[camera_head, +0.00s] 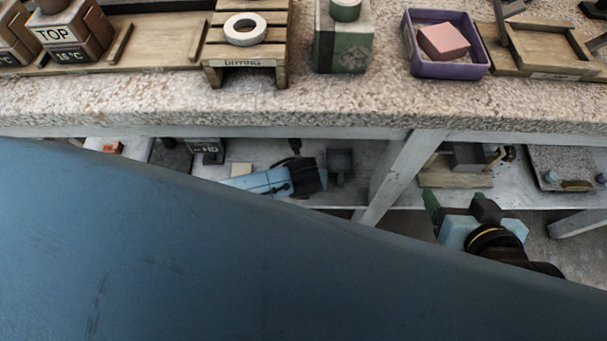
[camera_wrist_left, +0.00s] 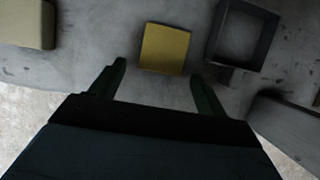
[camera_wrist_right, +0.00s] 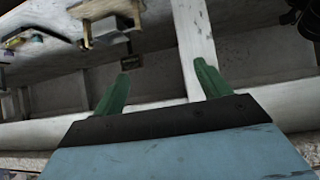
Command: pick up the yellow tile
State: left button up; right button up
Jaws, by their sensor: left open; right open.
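The yellow tile (camera_wrist_left: 165,49) lies flat on a grey surface in the left wrist view. My left gripper (camera_wrist_left: 158,72) is open, and the tile shows ahead of the gap between its dark fingers, with nothing held. In the head view my left gripper (camera_head: 308,170) is over the lower shelf. I cannot make out the yellow tile there; the gripper probably hides it. My right gripper (camera_head: 457,205) is open and empty in front of the lower shelf at the right. Its green fingers also show in the right wrist view (camera_wrist_right: 162,74).
A dark open box (camera_wrist_left: 242,35) stands right of the tile, and a beige block (camera_wrist_left: 27,23) lies to its left. A bench top (camera_head: 380,100) overhangs the shelf, with a slanted leg (camera_head: 397,178) between my grippers. A purple tray (camera_head: 465,68) is on top.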

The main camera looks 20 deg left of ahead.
pick_arm(q)
jog(key=shift+w+f+b, duration=0.2)
jog(key=shift+f+b, duration=0.1)
jog(key=shift+f, duration=0.3)
pick_arm(e)
jog(key=w+r+t, duration=0.1)
jog(key=w+a+r+t, duration=0.1)
jog(key=r, duration=0.1)
jog(key=shift+w+a+y, duration=0.1)
jog(key=shift+a+y, duration=0.05)
jog(key=shift+y, duration=0.25)
pick_arm(q)
jog(key=c, duration=1.1)
jog(key=shift+o, duration=0.2)
pick_arm(e)
jog(key=shift+f, duration=0.1)
